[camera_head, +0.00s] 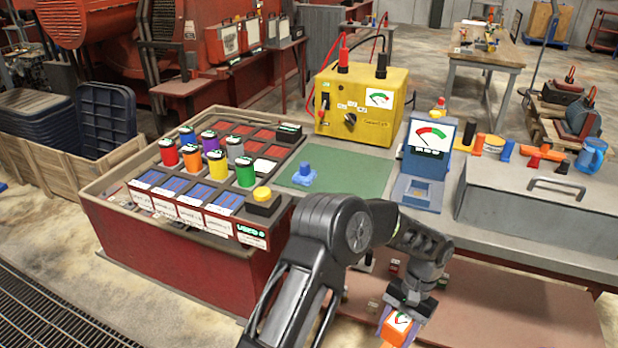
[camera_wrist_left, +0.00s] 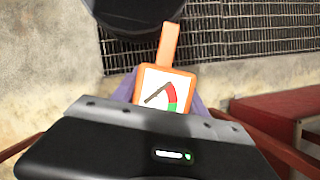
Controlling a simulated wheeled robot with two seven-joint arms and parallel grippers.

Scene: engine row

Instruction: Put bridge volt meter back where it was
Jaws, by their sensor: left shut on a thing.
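The bridge volt meter appears to be the small orange meter (camera_head: 397,326) with a white, red and green dial, low in the head view. It also shows in the left wrist view (camera_wrist_left: 160,88), with an orange stem at its top. I cannot read a label on it. My left gripper (camera_head: 405,312) is shut on it and holds it in front of the bench, near a low reddish-brown surface (camera_head: 490,305); whether it touches that surface I cannot tell. Purple parts show on both sides of the meter. My right gripper is not in view.
A yellow meter box (camera_head: 365,128) with red and black leads stands at the back of the bench. A blue meter stand (camera_head: 425,165) is beside a green mat (camera_head: 355,172). A grey lidded box (camera_head: 540,205) is at right, a red crate of coloured cans (camera_head: 180,265) at left.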

